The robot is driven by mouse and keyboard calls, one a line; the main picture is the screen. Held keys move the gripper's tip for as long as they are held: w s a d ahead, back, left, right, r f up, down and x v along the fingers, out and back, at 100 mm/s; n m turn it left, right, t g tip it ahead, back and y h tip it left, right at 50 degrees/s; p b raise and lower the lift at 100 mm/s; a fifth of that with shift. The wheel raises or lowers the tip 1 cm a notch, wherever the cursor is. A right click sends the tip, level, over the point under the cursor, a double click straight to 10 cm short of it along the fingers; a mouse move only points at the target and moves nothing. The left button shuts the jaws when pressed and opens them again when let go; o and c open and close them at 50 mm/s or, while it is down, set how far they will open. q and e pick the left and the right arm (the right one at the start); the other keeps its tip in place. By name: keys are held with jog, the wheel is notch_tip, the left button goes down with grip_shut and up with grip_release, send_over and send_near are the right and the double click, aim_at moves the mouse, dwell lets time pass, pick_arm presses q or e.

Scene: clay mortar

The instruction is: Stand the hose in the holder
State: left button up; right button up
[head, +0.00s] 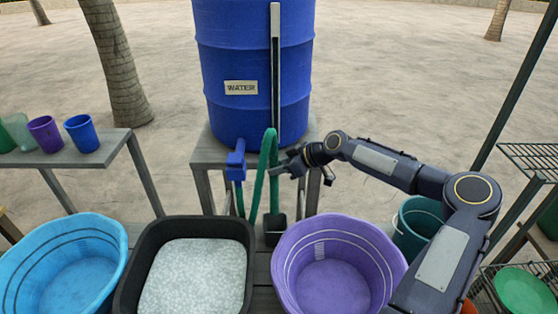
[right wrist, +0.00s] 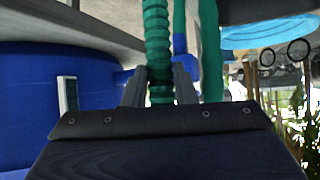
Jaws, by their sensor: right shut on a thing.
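The green hose (head: 268,150) bends in a loop in front of the blue water drum, beside a blue tap-like fitting (head: 236,166). My right gripper (head: 281,164) is shut on the hose's right-hand length. In the right wrist view the ribbed hose (right wrist: 157,45) runs between the two fingers, with another green length (right wrist: 211,50) to its right. A small dark box (head: 274,231), which looks like the holder, stands below the gripper. The held length hangs down to its top; I cannot tell whether the end is inside. My left gripper is not in view.
The blue drum (head: 246,60) stands on a grey stand. In front are a light-blue tub (head: 108,240), a black tray (head: 130,265) of pale pellets and a purple tub (head: 385,245). A teal bucket (head: 403,238) stands right. Cups (head: 82,133) sit on the left table.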

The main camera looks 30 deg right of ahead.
notch_tip(320, 180, down, 14)
jog(key=b, duration=1)
jog(key=shift+f+b, duration=0.2)
jog(key=shift+b, duration=0.1)
jog(key=o, duration=1.8)
jog(key=shift+c, duration=0.2)
jog(key=r+p+v, duration=0.1)
jog(key=p+v, duration=0.3)
jog(key=v, duration=0.6)
jog(key=shift+w+a+r, duration=0.2)
jog(key=shift+w+a, duration=0.1)
